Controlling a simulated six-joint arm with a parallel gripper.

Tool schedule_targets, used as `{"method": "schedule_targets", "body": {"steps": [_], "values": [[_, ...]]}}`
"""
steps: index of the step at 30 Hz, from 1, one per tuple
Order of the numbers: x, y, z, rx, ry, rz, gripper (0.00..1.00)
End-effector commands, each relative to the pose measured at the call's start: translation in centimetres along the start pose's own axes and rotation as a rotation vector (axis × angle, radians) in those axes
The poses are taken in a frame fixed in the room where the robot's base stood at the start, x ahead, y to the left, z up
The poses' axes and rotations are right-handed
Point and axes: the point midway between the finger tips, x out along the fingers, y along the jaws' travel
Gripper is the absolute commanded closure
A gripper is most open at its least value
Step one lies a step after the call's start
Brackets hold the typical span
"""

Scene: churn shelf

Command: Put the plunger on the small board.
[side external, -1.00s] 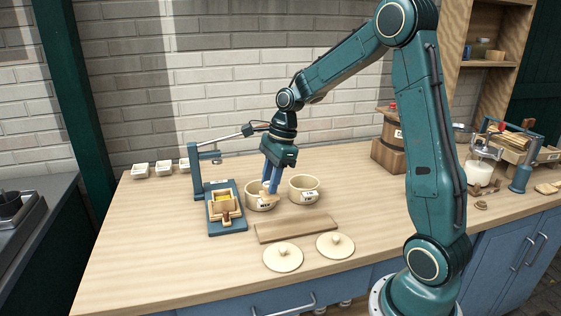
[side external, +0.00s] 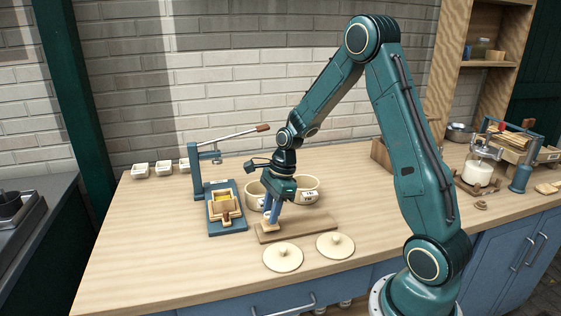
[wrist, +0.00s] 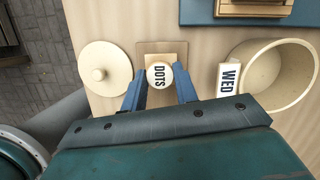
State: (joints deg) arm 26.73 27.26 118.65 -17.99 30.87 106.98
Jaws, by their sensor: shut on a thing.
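The plunger (side external: 268,225) is a pale wooden piece with a square base and a round knob marked DOTS, seen from above in the wrist view (wrist: 159,75). My gripper (side external: 271,217) is shut on it, with blue fingers on either side of the knob. The small board (side external: 308,228) is a long, flat wooden plank near the front of the counter. The plunger is over the board's left end, low and roughly upright; I cannot tell whether its base touches the wood. In the wrist view the board's end (wrist: 143,50) shows around the plunger's base.
Two round lids (side external: 283,257) (side external: 336,245) lie in front of the board. Two cream pots (side external: 254,196) (side external: 306,190) stand just behind it, partly hidden by my gripper. A blue lever press (side external: 196,175) with a wooden mould (side external: 226,207) stands left.

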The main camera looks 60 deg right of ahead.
Motion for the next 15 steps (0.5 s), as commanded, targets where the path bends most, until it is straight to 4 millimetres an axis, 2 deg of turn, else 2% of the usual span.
{"method": "schedule_targets", "body": {"steps": [4, 15], "values": [[0.98, 0.02, -0.28, 0.0, 0.001, 0.0, 0.93], [1.18, -0.01, -0.34, 0.0, 0.001, -0.001, 0.93]]}}
